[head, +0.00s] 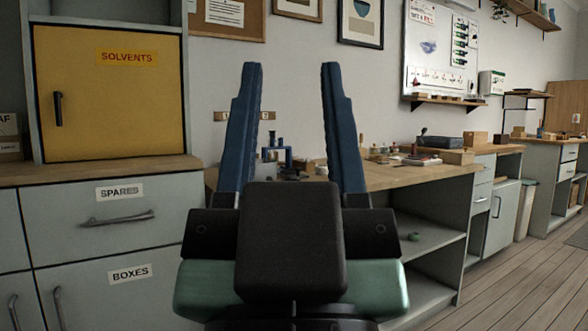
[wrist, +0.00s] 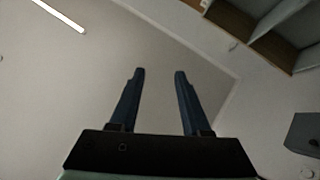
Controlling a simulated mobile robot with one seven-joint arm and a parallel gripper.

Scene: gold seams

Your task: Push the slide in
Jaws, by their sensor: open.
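My gripper (head: 291,68) stands upright in the middle of the head view. Its two blue fingers are wide apart with nothing between them. In the wrist view my gripper (wrist: 160,72) points up at the bare ceiling, also empty. No part can be clearly made out as the slide. A small blue device (head: 275,154) stands on the workbench (head: 408,178) behind the fingers, small and partly hidden by my gripper. The drawer marked SPARES (head: 118,218) and the front marked BOXES (head: 120,285) look flush with the cabinet at left.
A yellow SOLVENTS cabinet (head: 110,95) stands shut on the left counter (head: 95,172). Small items, a wooden block (head: 457,156) and a dark case (head: 440,142) lie on the workbench. Open shelves (head: 425,240) are below it. Wooden floor (head: 500,275) is clear at right.

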